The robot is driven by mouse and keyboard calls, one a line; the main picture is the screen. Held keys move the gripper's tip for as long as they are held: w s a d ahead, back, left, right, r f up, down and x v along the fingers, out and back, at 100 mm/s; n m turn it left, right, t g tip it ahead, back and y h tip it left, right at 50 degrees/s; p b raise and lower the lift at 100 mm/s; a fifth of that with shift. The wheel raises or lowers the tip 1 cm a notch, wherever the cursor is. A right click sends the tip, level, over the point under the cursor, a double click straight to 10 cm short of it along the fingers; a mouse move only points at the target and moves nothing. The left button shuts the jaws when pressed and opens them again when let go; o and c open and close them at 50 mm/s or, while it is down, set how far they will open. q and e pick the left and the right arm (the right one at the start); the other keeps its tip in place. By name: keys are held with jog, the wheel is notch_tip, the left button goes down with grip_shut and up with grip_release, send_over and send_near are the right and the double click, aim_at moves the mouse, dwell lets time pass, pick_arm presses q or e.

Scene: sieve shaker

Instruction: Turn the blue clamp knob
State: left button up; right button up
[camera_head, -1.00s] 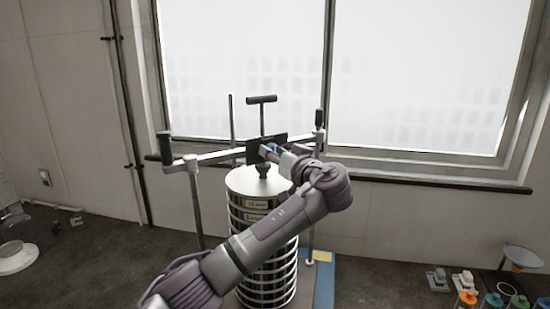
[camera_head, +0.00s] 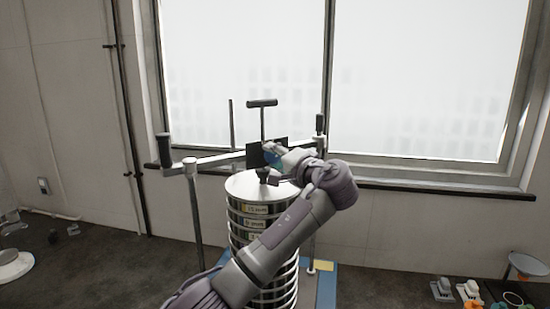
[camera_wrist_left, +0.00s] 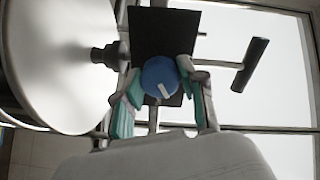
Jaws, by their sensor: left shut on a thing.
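The blue clamp knob (camera_wrist_left: 159,77) shows as a round blue disc with a white mark in the left wrist view, in front of a dark square plate (camera_wrist_left: 150,38). My left gripper (camera_wrist_left: 160,92) is shut on the knob, with one teal-padded finger on each side of it. In the head view my left gripper (camera_head: 278,156) reaches the middle of the clamp crossbar (camera_head: 222,159), and its wrist hides most of the knob. The black T-handle (camera_head: 262,103) stands upright above the crossbar. My right gripper is not in view.
The sieve stack (camera_head: 250,187) stands below the crossbar, between upright rods (camera_head: 195,220). A black grip (camera_head: 164,149) sticks up at the crossbar's left end. A window is behind.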

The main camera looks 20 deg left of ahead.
pick_arm(q)
jog(key=m+p, duration=0.1)
jog(key=m, duration=0.4)
jog(key=shift+d+p, duration=0.1)
jog(key=shift+p, duration=0.25)
jog(key=shift+m, duration=0.4)
jog(key=o, duration=1.1)
jog(key=shift+o, duration=0.2)
jog(key=shift+d, duration=0.1)
jog(key=v, duration=1.2)
jog(key=shift+w, duration=0.15)
